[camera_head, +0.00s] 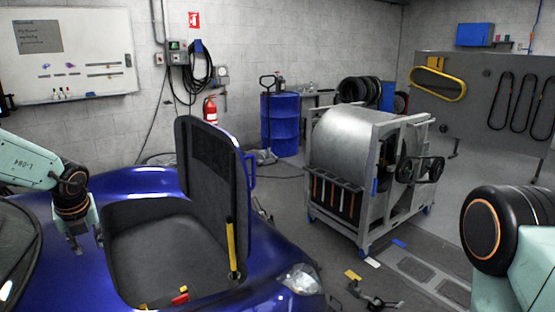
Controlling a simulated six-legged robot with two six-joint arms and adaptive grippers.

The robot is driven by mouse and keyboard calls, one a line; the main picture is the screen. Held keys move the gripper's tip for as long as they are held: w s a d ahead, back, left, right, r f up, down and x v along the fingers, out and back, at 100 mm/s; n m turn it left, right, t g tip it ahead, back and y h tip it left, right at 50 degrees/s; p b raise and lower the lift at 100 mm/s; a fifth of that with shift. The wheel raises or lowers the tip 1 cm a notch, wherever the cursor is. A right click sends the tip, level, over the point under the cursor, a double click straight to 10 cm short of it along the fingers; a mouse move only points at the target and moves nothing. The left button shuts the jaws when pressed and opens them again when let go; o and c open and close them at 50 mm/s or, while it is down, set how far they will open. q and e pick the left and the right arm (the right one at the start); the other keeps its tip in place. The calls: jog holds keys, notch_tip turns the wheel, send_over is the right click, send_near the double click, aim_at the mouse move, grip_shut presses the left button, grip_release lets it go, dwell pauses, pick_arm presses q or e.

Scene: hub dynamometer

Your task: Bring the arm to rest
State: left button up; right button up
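My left arm comes in from the left edge, pale green with black joints. Its gripper (83,243) points down beside the open compartment of a blue car (135,184). I see nothing held in it, but its fingers are small and dark against the car, so I cannot tell whether they are open or shut. My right arm shows at the lower right as a large black joint with an orange ring and pale green links. I cannot make out its gripper.
The car's raised black panel (212,180) stands right of my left gripper. A metal-framed drum machine (352,135) on wheels stands in the middle. A blue barrel (281,124) and a red fire extinguisher (210,109) are behind. Small items lie on the floor in front of the machine.

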pick_arm(q)
jog(key=s+d+f+m+y, duration=0.1)
jog(key=s+d+f+m, duration=0.5)
jog(key=s+f+m, duration=0.6)
jog(key=s+d+f+m+y, duration=0.2)
jog(key=s+d+f+m, duration=0.45)
jog(key=m, duration=0.85)
jog(key=s+d+f+m+g+h, duration=0.1)
jog(key=s+d+f+m+h, duration=0.1)
jog(key=s+d+m, duration=0.5)
jog(key=s+d+f+m+g+h, duration=0.15)
jog(key=s+m, duration=0.25)
jog(key=s, duration=0.4)
jog(key=s+d+f+m+g+h, duration=0.1)
jog(key=s+d+f+m+h, duration=0.15)
jog(key=s+d+m, duration=0.45)
notch_tip(320, 180, down, 34)
jog(key=s+a+n+b, duration=0.1)
jog(key=a+b, duration=0.1)
jog(key=b, duration=3.2)
pick_arm(e)
notch_tip(320, 180, down, 34)
jog(key=s, duration=0.1)
pick_arm(q)
notch_tip(320, 180, up, 13)
jog(key=p, duration=1.2)
jog(key=shift+d, duration=0.2)
pick_arm(e)
notch_tip(320, 180, up, 13)
